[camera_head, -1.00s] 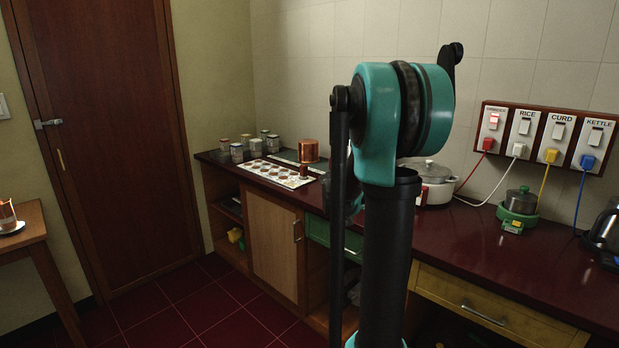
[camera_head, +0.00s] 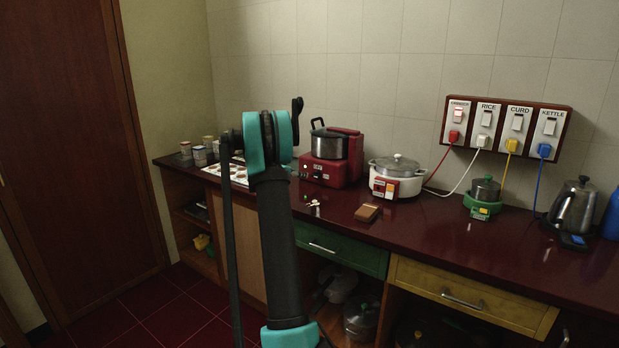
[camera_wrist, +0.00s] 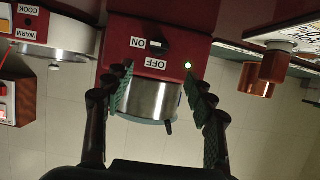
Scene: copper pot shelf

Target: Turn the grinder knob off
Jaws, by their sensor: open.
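The red grinder (camera_head: 325,172) stands on the counter with a dark metal jar (camera_head: 329,146) on top. The wrist view is upside down; there the grinder's red front (camera_wrist: 180,50) shows a small dark knob (camera_wrist: 158,44) beside the ON and OFF labels. Which label it points to is unclear. A green light (camera_wrist: 188,65) on the front is lit. My gripper (camera_wrist: 158,76) is open, its fingers apart on either side of the jar in the picture, with nothing held. In the head view my arm hides the gripper.
A white rice cooker (camera_head: 396,180) stands right of the grinder. A brown block (camera_head: 368,212) and small items (camera_head: 314,204) lie on the counter (camera_head: 440,228) in front. A switch board (camera_head: 505,125) hangs on the wall. A copper pot (camera_wrist: 257,80) shows in the wrist view.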

